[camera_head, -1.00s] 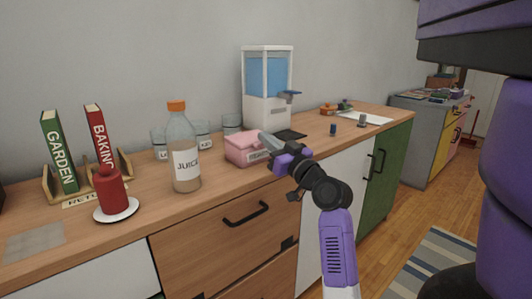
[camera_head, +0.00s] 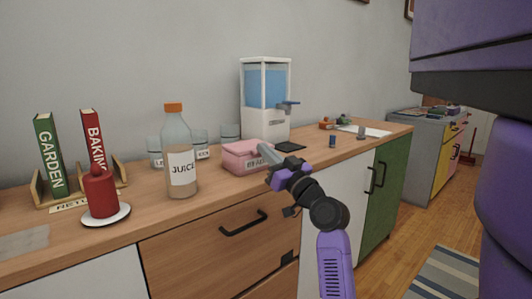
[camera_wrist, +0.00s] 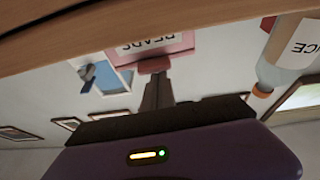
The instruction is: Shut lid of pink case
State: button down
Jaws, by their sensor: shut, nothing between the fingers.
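The pink case (camera_head: 238,160) stands on the wooden counter, between the juice bottle and the drink dispenser. Its lid (camera_head: 240,147) looks down or nearly down; I cannot tell whether it is fully closed. My gripper (camera_head: 263,149) is shut and empty, with its fingertips at the front right of the case, partly covering its label. In the upside-down wrist view the pink case (camera_wrist: 180,42) shows its label and a darker pink tab (camera_wrist: 154,64) right by the tips of my gripper (camera_wrist: 156,78). I cannot tell whether they touch.
The juice bottle (camera_head: 180,150) stands left of the case, with glasses (camera_head: 200,145) behind. The dispenser (camera_head: 265,95) stands behind it, and a dark flat pad (camera_head: 290,147) lies to the right. A red candle (camera_head: 100,192) and books are farther left.

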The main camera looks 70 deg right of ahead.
jog(key=shift+f, duration=0.15)
jog(key=v, duration=0.7)
jog(key=shift+s+a, duration=0.2)
jog(key=shift+s, duration=0.2)
